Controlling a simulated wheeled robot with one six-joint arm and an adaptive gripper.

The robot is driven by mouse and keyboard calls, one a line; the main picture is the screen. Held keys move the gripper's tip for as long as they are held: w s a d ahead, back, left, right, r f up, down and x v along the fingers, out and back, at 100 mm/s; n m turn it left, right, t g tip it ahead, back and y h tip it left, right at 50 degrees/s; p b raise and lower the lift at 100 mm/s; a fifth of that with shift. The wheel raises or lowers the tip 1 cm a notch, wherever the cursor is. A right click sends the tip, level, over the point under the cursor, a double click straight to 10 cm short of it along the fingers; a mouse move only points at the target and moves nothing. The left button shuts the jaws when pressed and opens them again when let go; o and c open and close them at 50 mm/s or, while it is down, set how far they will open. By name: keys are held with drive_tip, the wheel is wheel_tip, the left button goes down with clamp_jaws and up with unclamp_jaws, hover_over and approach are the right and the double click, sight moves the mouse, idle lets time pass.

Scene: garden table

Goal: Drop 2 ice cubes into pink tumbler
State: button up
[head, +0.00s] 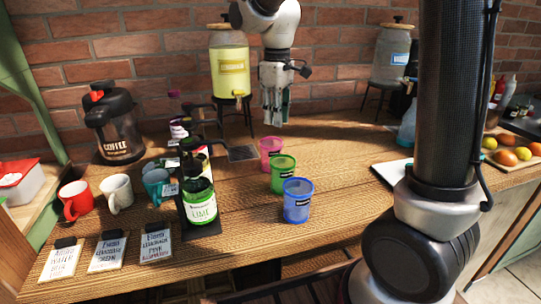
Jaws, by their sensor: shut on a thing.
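The pink tumbler (271,154) stands upright at the back of a row of three tumblers on the wooden table. My gripper (275,119) points down above and just behind the pink tumbler in the picture, apart from it. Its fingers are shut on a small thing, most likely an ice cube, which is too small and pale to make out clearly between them. I cannot see into the pink tumbler well enough to tell what it holds. No other ice cube can be made out.
A green tumbler (283,174) and a blue tumbler (297,201) stand in front of the pink one. A lime bottle (200,205) and mugs are at the left. A yellow drink dispenser (230,72) stands behind.

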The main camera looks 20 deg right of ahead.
drive_tip(key=o, duration=0.8)
drive_tip(key=shift+c, duration=0.2)
drive_tip(key=shift+r, duration=0.1)
wheel_tip(320, 180, up, 12)
drive_tip(key=s+d+f+m+t, duration=0.2)
drive_tip(key=s+d+f+m, duration=0.2)
drive_tip(key=s+d, duration=0.3)
drive_tip(key=s+d+f+m+t, duration=0.2)
drive_tip(key=s+d, duration=0.6)
drive_tip(key=s, duration=0.8)
wheel_tip(320, 180, down, 3)
drive_tip(key=shift+r+m, duration=0.2)
drive_tip(key=shift+m, duration=0.8)
